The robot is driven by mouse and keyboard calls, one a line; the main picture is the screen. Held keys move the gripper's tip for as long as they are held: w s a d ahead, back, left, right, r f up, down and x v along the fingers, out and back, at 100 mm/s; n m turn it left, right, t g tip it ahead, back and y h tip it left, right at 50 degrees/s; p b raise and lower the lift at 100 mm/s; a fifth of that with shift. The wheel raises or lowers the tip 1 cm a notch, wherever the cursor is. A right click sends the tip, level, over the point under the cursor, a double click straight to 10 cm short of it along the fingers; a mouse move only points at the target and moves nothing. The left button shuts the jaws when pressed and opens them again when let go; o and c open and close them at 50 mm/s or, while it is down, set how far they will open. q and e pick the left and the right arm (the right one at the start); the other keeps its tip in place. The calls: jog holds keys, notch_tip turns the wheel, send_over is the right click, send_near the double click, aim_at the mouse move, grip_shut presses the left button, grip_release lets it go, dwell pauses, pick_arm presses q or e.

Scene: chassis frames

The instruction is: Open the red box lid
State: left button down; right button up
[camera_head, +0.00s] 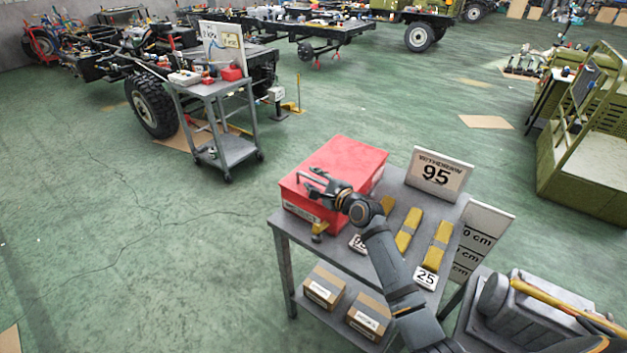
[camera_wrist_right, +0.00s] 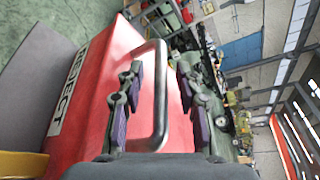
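The red box (camera_head: 345,160) stands on the left end of a grey cart, and its lid looks shut. In the right wrist view its red side (camera_wrist_right: 100,85) carries a white label reading "REJECT" (camera_wrist_right: 70,90). A grey bar handle (camera_wrist_right: 160,95) sticks out from the box. My right gripper (camera_head: 314,184) is at the front of the box in the head view. In the right wrist view its fingers (camera_wrist_right: 160,108) are open, one on each side of the handle, with gaps to it. The left gripper is not in view.
The grey cart (camera_head: 283,245) also holds yellow pieces (camera_head: 408,230), number cards and a sign reading "95" (camera_head: 437,175). Cardboard boxes (camera_head: 324,287) sit on its lower shelf. A second cart (camera_head: 213,92) stands farther back.

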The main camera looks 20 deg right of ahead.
jog(key=shift+w, duration=0.15)
grip_shut()
jog(key=shift+r, duration=0.1)
dwell(0.3)
